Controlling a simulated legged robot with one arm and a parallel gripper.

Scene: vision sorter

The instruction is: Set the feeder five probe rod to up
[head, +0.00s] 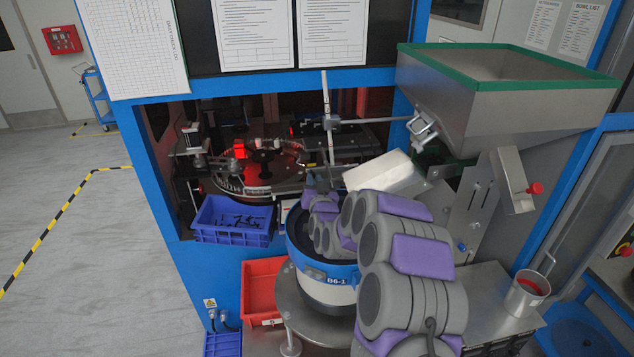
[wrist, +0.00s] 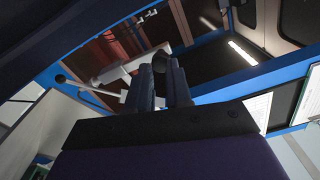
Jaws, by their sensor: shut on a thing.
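The probe rod (head: 327,95) is a thin pale metal rod standing nearly upright above the feeder bowl (head: 325,290), which is labelled B6-1. A clamp on a horizontal bar (head: 375,120) carries it. My gripper (head: 320,178) is over the bowl's back rim, just below the rod, with its dark fingers pointing up. In the wrist view my gripper (wrist: 158,72) is shut on a small dark round end, which looks like the rod's lower tip. The pale rod (wrist: 125,68) slants across behind the fingers there. My arm hides part of the bowl.
A steel hopper (head: 500,105) with a green rim and a white chute (head: 385,175) stand right of the rod. A blue bin (head: 230,222) with dark parts and a red bin (head: 262,285) are left of the bowl. A steel cup (head: 526,293) stands at right.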

